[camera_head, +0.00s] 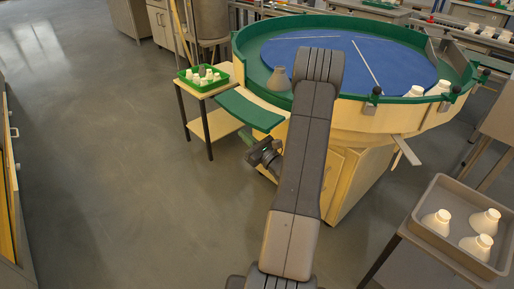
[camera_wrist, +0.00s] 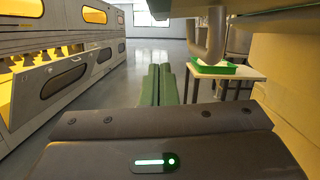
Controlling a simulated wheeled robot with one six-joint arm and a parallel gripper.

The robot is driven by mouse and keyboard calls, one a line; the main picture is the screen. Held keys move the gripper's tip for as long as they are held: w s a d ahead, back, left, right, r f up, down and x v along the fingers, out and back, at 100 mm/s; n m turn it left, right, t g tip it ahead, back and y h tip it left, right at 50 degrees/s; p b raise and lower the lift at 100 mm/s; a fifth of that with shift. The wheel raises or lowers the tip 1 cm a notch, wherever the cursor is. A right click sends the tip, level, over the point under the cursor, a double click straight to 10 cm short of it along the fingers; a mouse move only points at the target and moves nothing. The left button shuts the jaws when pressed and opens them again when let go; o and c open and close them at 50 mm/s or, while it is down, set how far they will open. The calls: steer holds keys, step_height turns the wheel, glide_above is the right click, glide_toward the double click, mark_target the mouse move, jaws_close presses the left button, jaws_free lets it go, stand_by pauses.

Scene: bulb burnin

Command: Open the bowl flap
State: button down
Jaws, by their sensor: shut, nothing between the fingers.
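The big round bowl (camera_head: 350,62) has a blue floor and a green rim. A curved green panel (camera_head: 250,108), which looks like the bowl flap, juts out at the bowl's near left side. My gripper (camera_head: 262,153) is just below this panel in the head view, partly hidden by my arm. In the wrist view, my gripper's green fingers (camera_wrist: 158,85) are together with nothing between them. A bent grey metal handle (camera_wrist: 210,38) hangs under an overhead edge, up and right of the fingers and apart from them.
A small table (camera_head: 212,123) with a green tray (camera_head: 203,78) of white parts stands left of the bowl. A grey tray (camera_head: 460,226) holds white bulb-shaped parts at lower right. A cabinet with lit windows (camera_wrist: 62,79) stands left in the wrist view. Open floor (camera_head: 110,150) lies left.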

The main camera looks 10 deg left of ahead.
mark_target(244, 122)
steer(key=shift+s+a+r, duration=0.1)
steer(key=shift+r, duration=0.95)
steer(key=shift+s+a+r, duration=0.1)
steer(key=shift+r, duration=0.9)
step_height(244, 122, up, 2)
steer(key=shift+s+a+r+p, duration=0.1)
steer(key=shift+p, duration=0.2)
